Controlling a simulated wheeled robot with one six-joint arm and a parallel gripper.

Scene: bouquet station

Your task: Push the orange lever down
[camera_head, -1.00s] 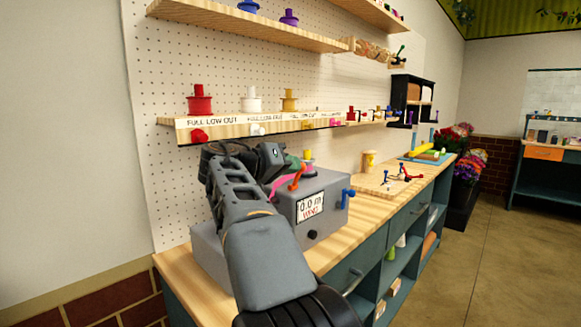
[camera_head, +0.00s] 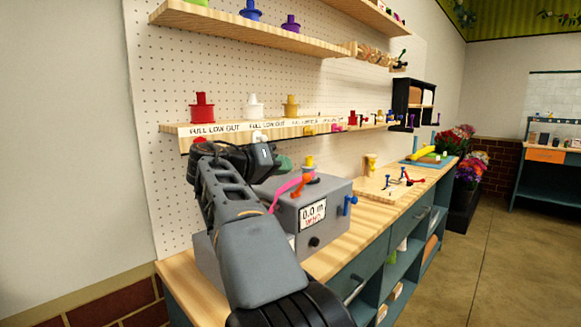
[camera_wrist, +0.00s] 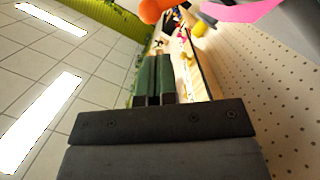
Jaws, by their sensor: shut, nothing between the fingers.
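The grey machine (camera_head: 325,196) stands on the wooden bench with a small display on its front. The orange lever (camera_head: 302,184) is at the machine's top front edge and slants toward the front. In the wrist view the orange lever (camera_wrist: 152,10) shows as a rounded end at the top edge, beyond the fingertips. My gripper (camera_head: 284,163) is above and behind the lever in the head view, partly hidden by my wrist. In the wrist view my gripper (camera_wrist: 153,58) has its two fingers together and holds nothing. I see no contact with the lever.
A blue knob (camera_head: 349,204) sticks out at the machine's right. A pegboard (camera_head: 150,80) with shelves rises behind. A board (camera_head: 392,187) with small levers stands farther right.

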